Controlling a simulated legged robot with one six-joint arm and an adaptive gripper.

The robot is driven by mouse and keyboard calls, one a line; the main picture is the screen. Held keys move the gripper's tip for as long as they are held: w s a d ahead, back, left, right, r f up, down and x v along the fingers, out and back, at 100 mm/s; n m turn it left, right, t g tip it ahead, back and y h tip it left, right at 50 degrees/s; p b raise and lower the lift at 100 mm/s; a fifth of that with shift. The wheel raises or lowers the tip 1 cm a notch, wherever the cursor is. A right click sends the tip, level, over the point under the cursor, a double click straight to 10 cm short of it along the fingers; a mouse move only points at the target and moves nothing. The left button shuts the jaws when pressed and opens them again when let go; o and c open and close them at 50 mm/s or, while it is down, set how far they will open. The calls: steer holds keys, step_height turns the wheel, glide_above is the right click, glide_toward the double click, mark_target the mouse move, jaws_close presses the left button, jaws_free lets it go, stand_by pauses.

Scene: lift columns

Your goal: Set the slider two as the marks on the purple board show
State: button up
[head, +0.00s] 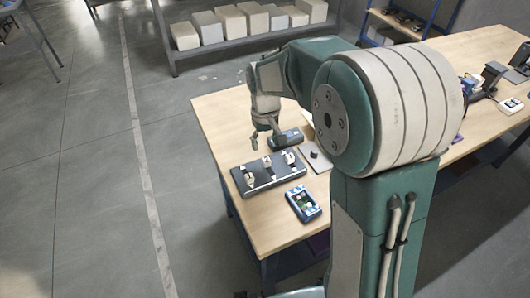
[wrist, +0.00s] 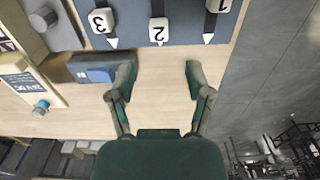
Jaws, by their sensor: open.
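The slider board (head: 262,184) is a dark blue-grey panel on the table with three slots. In the wrist view the board (wrist: 135,40) fills the top, with white numbered blocks seen upside down. Slider two (wrist: 158,32) is the middle block; slider three (wrist: 100,20) is left of it and slider one (wrist: 218,6) is right, cut by the frame edge. My gripper (head: 264,134) is above the table near the board. In the wrist view my gripper (wrist: 160,75) is open and empty, apart from slider two. I cannot make out a purple board with marks.
A blue-and-dark box (wrist: 98,70) lies beside the board. A small device with a blue knob (wrist: 40,107) and a grey panel with a dark knob (head: 316,155) are nearby. A blue-edged device (head: 303,203) lies in front. Bare wood shows between my fingers.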

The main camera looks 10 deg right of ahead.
mark_target(266, 159)
step_height(266, 159, up, 5)
steer(key=shift+a+f, duration=0.1)
steer(key=shift+f, duration=0.1)
stand_by(0.4)
steer(key=s+d+r+m+t, duration=0.1)
steer(key=s+d+r+t, duration=0.1)
steer(key=s, duration=0.5)
steer(key=s+d+r+m+t, duration=0.1)
steer(key=s+d+r, duration=0.1)
steer(key=s, duration=0.6)
steer(key=s+d+r+m+t, duration=0.1)
steer(key=s+d+r+t, duration=0.1)
steer(key=s, duration=0.6)
steer(key=shift+d+r+t, duration=0.3)
steer(key=shift+d+r, duration=0.2)
steer(key=shift+r, duration=0.45)
